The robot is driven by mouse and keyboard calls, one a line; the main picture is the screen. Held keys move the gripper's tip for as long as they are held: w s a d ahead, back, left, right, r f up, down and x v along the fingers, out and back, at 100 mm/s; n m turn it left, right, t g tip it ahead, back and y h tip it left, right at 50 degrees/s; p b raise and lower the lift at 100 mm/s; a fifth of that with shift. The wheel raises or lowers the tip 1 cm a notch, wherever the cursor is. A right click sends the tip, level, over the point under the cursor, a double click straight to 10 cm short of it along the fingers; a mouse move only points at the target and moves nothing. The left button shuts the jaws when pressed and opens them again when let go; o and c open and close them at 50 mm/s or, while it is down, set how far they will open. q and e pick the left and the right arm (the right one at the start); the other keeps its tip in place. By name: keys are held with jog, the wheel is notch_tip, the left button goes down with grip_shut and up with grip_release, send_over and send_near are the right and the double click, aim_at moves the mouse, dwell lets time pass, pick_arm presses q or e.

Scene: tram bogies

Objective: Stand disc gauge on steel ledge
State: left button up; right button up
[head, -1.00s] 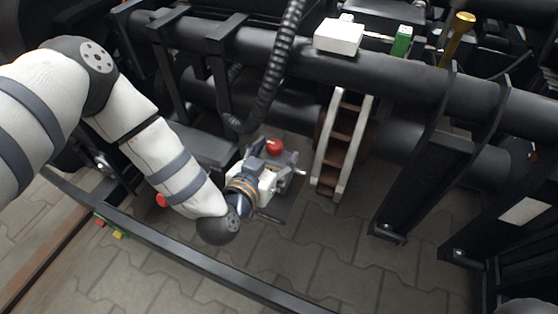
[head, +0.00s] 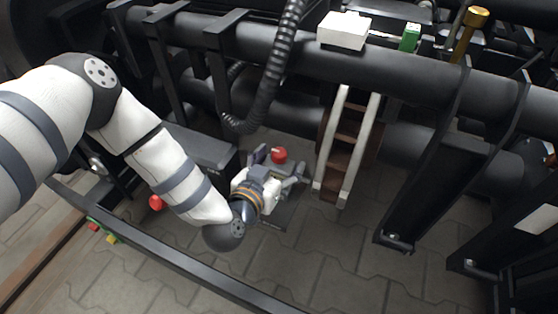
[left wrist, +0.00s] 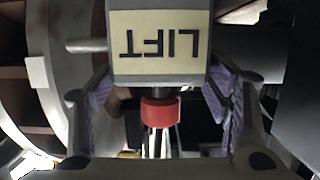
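My left gripper (head: 277,166) is low near the floor, fingers spread on either side of a red round knob (head: 279,155). In the left wrist view the red knob (left wrist: 160,110) shows between the open fingers, just below a block labelled LIFT (left wrist: 160,45), whose lettering is upside down. Neither finger visibly touches the knob. I cannot identify the disc gauge with certainty. A flat dark grey ledge (head: 203,148) lies left of the gripper; I cannot tell if it is the steel ledge. My right gripper is out of view.
A white box (head: 343,30), a green block (head: 409,38) and a brass-topped rod (head: 476,18) are up by the thick black pipe. A brown-and-white wheel-like part (head: 345,145) stands right of the gripper. A black rail (head: 190,260) crosses in front. Paved floor is open at lower centre.

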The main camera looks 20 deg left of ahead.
pick_arm(q)
jog(key=shift+r, duration=0.2)
jog(key=p+v, duration=0.5)
jog(key=v, duration=0.7)
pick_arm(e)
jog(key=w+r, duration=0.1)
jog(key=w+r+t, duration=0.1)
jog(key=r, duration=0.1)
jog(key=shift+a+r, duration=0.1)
